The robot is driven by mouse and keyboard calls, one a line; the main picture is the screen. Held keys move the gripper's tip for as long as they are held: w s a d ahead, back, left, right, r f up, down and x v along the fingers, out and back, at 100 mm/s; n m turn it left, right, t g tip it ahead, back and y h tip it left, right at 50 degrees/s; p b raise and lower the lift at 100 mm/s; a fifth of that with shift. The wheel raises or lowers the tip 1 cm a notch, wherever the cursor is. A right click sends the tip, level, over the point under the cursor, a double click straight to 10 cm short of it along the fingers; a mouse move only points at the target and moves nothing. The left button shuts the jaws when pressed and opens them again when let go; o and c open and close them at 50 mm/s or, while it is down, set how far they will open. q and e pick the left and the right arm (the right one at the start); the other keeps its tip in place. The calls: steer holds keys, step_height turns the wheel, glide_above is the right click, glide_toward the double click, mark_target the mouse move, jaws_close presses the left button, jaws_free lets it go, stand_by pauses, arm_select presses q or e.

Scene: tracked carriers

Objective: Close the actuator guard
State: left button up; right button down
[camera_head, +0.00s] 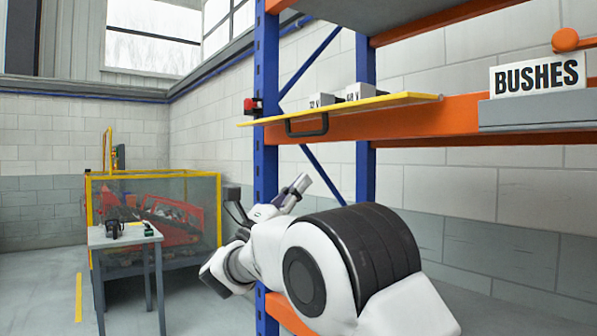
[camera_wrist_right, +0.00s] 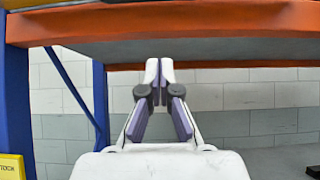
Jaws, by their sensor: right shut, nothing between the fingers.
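A yellow panel (camera_head: 345,107) with a black handle (camera_head: 306,125) on its near side sticks out from the rack, nearly flat and seen almost edge-on. It looks like the actuator guard, standing open. Two small pale boxes, marked 12 V (camera_head: 321,101) and 48 V (camera_head: 359,92), show just above it. My right gripper (camera_head: 299,184) is below the handle in the head view, apart from it in the picture. In the right wrist view its fingers (camera_wrist_right: 159,72) are together and empty, with the shelf's underside above. My left gripper is out of view.
Orange beams (camera_head: 420,120) and a blue post (camera_head: 266,80) of the rack stand close around my right arm. A BUSHES sign (camera_head: 538,75) is at the right. A grey table (camera_head: 125,236) and a yellow-framed enclosure (camera_head: 205,174) stand at the left; open floor lies before them.

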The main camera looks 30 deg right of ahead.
steer(key=shift+g, duration=0.3)
steer(key=p+x, duration=0.1)
steer(key=x, duration=0.3)
steer(key=p+x, duration=0.1)
steer(key=x, duration=0.3)
steer(key=shift+s+a+r, duration=0.15)
steer(key=shift+s+a, duration=0.05)
steer(key=shift+s, duration=0.05)
steer(key=a+r, duration=0.1)
steer(key=a+p, duration=0.1)
steer(key=a, duration=0.1)
steer(key=shift+r, duration=0.4)
